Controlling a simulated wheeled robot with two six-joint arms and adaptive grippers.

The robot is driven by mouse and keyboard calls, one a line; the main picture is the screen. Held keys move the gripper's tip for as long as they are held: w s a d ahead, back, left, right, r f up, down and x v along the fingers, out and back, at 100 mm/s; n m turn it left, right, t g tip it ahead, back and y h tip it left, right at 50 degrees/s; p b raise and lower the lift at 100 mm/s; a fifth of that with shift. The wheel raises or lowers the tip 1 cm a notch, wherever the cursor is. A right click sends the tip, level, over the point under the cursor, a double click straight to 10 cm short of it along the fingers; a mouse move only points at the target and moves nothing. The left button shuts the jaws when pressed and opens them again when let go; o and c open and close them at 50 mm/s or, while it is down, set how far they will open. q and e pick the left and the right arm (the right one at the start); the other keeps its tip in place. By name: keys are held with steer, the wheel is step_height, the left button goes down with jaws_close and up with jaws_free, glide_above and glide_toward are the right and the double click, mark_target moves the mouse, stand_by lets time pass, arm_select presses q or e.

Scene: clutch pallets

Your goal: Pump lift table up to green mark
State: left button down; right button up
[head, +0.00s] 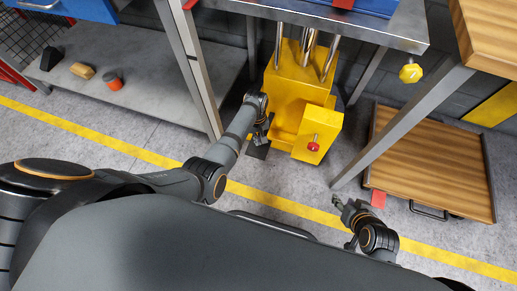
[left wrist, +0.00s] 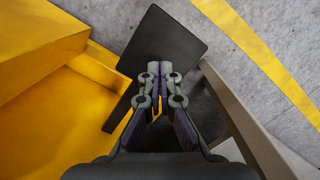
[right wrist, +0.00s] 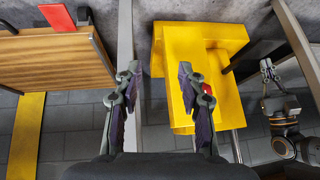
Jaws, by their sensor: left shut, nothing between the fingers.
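The yellow lift table body (head: 288,92) stands at the top middle of the head view, with chrome columns (head: 308,45) rising from it. It also shows in the left wrist view (left wrist: 35,35) and the right wrist view (right wrist: 180,45). A black pedal plate (head: 256,152) sticks out at its lower left, and is large in the left wrist view (left wrist: 165,40). My left gripper (head: 262,136) is shut and empty, over the pedal; contact cannot be told. My right gripper (head: 345,205) is open and empty, right of the body. I see no green mark.
A red knob (head: 313,146) sits on the body's front box. A grey worktop (head: 385,25) hangs above, with a yellow knob (head: 411,73) below it. A wooden-topped cart (head: 440,170) stands at right. A grey shelf (head: 150,85) with small items is at left.

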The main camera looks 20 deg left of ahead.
mark_target(259, 147)
arm_select(q)
steer(key=shift+f+b, duration=0.5)
steer(key=shift+b, duration=0.05)
steer(key=shift+s+f+b, duration=0.1)
steer(key=shift+f+b, duration=0.4)
steer(key=shift+b, duration=0.05)
arm_select(e)
steer(key=w+d+r+t, duration=0.1)
steer(key=w+r+t, duration=0.8)
steer(key=w+r, duration=0.4)
steer(key=shift+d+r+t, duration=0.15)
steer(key=shift+r+t, duration=0.25)
steer(key=shift+r, duration=2.15)
steer(key=shift+w, duration=0.1)
